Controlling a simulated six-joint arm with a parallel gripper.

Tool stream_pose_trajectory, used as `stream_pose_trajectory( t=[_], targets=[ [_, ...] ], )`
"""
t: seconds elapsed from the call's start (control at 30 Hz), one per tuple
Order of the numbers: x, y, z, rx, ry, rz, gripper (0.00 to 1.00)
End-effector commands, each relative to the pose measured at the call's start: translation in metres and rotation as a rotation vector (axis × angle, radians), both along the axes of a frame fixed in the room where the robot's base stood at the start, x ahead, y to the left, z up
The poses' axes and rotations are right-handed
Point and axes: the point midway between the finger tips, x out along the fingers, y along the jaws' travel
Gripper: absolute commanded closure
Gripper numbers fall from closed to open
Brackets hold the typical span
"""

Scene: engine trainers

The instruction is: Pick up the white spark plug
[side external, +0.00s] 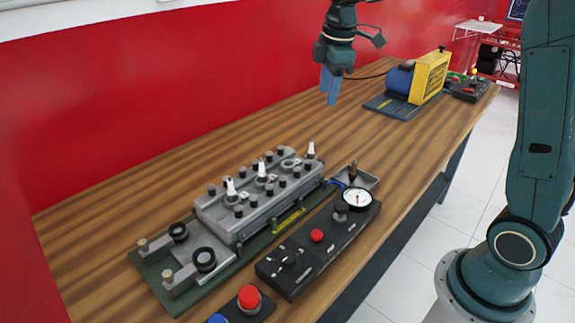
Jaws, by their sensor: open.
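I cannot tell which one the task means. My gripper (330,96), with blue fingers pointing down, hangs above the table behind the block. It is open and empty, well apart from the plugs. The gap between its fingers is hard to see from this side.
A black control panel (303,252) with a red button and gauge (357,200) lies in front of the block. A small grey tray (365,181) holds a dark upright piece. A yellow and blue machine (428,78) stands at the back right. The wooden table (130,192) is clear behind the block.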

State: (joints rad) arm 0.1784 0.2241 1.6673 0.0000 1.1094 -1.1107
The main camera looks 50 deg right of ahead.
Motion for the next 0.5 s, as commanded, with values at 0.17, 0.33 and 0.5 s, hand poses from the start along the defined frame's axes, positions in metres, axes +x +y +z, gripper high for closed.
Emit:
stream_pose_trajectory(
  t=[0.17, 0.33, 0.5],
  targets=[
    [0.033, -0.019, -0.028, -0.007, 0.054, 0.124, 0.55],
    [0.06, -0.036, -0.055, -0.007, 0.099, 0.242, 0.55],
    [0.076, -0.049, -0.077, -0.004, 0.129, 0.331, 0.55]
  ],
)
